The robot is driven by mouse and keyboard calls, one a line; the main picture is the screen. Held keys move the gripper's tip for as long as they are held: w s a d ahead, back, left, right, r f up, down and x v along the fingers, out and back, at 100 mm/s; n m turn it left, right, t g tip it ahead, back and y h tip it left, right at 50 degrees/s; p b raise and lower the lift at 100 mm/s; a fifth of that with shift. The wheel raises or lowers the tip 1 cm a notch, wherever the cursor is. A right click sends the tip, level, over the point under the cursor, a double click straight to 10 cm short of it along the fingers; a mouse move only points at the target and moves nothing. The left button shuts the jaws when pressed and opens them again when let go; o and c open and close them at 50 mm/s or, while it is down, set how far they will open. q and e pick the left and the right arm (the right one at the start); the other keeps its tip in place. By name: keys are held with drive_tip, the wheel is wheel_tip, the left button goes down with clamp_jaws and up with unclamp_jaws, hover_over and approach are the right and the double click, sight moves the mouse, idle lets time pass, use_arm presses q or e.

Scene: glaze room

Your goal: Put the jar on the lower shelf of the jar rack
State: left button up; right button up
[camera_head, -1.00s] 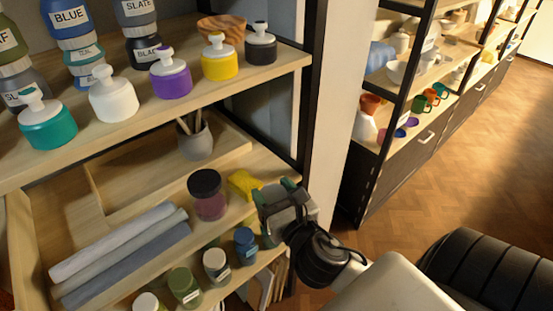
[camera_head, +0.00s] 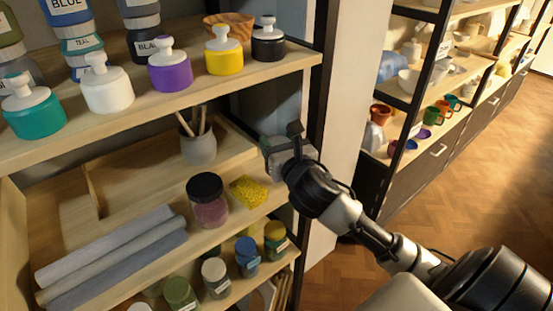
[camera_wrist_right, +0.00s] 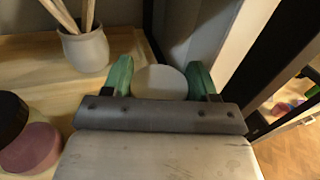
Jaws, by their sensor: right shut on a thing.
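My right gripper (camera_head: 272,150) is at the right end of the middle shelf (camera_head: 130,185), beside the post. In the right wrist view its green fingers (camera_wrist_right: 160,85) are shut on a pale, round-topped thing (camera_wrist_right: 160,80), which I take to be the jar. Most of it is hidden by the gripper, and the head view does not show it clearly. I cannot tell whether it touches the shelf. Above is the upper shelf (camera_head: 240,85), bearing knob-lidded jars, among them a yellow one (camera_head: 225,58) and a black one (camera_head: 268,45). My left gripper is not in view.
On the middle shelf are a brush pot (camera_head: 199,149), a dark-lidded pink jar (camera_head: 208,205), a yellow sponge (camera_head: 248,191) and grey rolls (camera_head: 110,265). Small labelled jars, one blue (camera_head: 247,257), stand below. A dark post (camera_head: 310,110) bounds the right side.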

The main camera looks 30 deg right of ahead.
drive_tip(key=shift+w+d+f, duration=0.2)
drive_tip(key=shift+w+f, duration=0.25)
drive_tip(key=shift+w, duration=0.25)
drive_tip(key=shift+f+b, duration=0.4)
drive_tip(key=shift+f, duration=1.55)
drive_tip(key=shift+f, duration=0.15)
drive_tip(key=o, duration=1.4)
drive_tip(key=shift+s, duration=0.35)
drive_tip(key=b+v, duration=0.1)
drive_tip(key=v, duration=1)
drive_tip(key=shift+s, duration=0.2)
